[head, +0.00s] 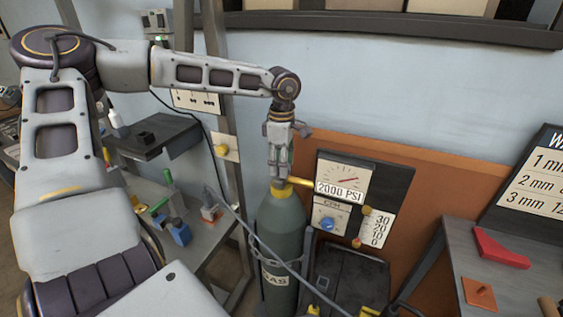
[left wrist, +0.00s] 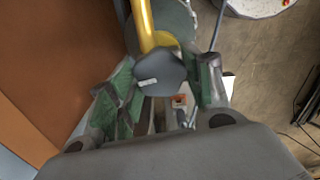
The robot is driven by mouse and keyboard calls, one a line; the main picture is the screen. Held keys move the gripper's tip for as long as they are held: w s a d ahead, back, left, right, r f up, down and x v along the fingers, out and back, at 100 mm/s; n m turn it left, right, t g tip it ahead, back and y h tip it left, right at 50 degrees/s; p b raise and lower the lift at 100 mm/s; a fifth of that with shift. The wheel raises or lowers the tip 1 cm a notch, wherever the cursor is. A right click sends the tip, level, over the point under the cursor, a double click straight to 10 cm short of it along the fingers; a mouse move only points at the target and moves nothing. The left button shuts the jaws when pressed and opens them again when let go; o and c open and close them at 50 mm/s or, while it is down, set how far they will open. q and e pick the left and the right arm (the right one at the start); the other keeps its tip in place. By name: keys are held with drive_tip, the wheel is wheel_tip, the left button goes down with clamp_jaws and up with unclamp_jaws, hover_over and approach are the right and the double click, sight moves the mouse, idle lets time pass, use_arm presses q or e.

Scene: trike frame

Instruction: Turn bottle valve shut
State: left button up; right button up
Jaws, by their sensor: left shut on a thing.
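The green gas bottle (head: 282,235) stands upright on the floor beside the gauge panel. A yellow fitting (head: 300,182) runs from its top toward the gauge. My left gripper (head: 279,172) points down over the bottle's top. In the left wrist view, the dark valve knob (left wrist: 157,74) with a small light mark sits between the fingers of my left gripper (left wrist: 160,92), which is shut on it. The yellow pipe (left wrist: 147,25) runs up from behind the knob. In the head view the fingers hide the knob. My right gripper is not in view.
An orange board (head: 430,190) stands behind the bottle. A grey bench (head: 505,275) with a red wedge (head: 501,249) is at right.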

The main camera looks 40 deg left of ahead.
use_arm(q)
drive_tip(key=shift+m, duration=0.8)
drive_tip(key=o, duration=1)
drive_tip(key=shift+o, duration=0.2)
wheel_tip(320, 180, up, 12)
idle(0.8)
